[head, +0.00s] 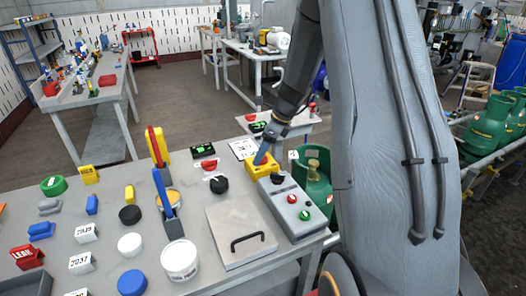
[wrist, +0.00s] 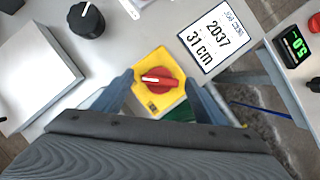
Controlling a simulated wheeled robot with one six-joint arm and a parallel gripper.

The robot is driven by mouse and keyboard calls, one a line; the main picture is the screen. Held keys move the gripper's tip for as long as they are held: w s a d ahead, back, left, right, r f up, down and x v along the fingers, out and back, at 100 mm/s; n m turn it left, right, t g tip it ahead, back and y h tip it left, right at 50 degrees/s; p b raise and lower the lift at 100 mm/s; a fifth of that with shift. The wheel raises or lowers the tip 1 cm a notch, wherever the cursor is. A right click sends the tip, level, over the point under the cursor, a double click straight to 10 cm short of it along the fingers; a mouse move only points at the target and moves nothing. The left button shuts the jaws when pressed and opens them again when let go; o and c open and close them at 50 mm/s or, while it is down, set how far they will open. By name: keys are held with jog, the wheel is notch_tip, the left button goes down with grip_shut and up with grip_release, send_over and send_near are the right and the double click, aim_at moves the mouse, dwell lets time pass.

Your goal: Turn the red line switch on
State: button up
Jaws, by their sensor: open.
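The red line switch (wrist: 167,82) is a red rotary knob on a yellow square plate (wrist: 152,56). A white mark on it points left in the wrist view. My gripper (wrist: 157,88) is open, with one blue-grey finger on either side of the knob in the wrist view. It also shows over the housing in the head view (head: 264,158). I cannot tell whether the fingers touch the knob.
A grey control box (head: 298,206) with red and green buttons stands beside the switch. A black knob (wrist: 86,19), a grey lidded box (head: 240,232) and a card reading 2037, 31 cm (wrist: 212,37) are close by. Small caps and blocks crowd the table's left. Green gas cylinders (head: 492,125) stand right.

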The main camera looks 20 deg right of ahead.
jog(key=shift+f, duration=0.15)
jog(key=shift+c, duration=0.5)
jog(key=c, duration=1)
jog(key=shift+o, duration=0.2)
